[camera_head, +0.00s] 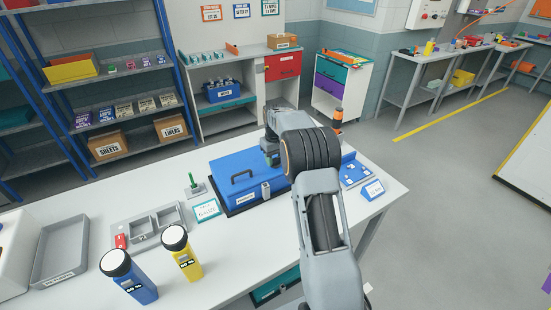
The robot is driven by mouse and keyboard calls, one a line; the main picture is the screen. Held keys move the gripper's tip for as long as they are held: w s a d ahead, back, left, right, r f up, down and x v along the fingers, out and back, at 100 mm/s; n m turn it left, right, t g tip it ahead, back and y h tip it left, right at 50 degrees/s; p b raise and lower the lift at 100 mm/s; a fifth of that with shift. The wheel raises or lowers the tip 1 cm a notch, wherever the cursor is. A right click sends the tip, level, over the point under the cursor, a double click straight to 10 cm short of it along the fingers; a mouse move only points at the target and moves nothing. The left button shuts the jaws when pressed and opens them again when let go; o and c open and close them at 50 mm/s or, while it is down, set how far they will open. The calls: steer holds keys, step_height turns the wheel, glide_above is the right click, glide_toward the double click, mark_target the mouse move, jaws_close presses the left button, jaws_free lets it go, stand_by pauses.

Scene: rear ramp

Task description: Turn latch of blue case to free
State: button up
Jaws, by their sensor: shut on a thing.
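The blue case (240,191) lies closed on the white table, with a dark carry handle (241,176) on its lid and a grey catch (266,190) on its front side. My gripper (271,160) points down at the right rear part of the lid. It is shut on a small part there, which looks like the latch; the fingers and my arm hide most of it, so its turn angle cannot be told.
A card stand (207,210) and a green-handled piece (194,185) are left of the case. A blue tray (355,173) and label block (372,190) are right. Free tabletop lies front centre.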

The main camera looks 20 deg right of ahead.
steer(key=c, duration=0.3)
steer(key=m, duration=0.3)
steer(key=shift+m, duration=0.3)
steer(key=m, duration=0.4)
steer(key=shift+m, duration=0.3)
steer(key=m, duration=0.5)
steer(key=shift+m, duration=2.3)
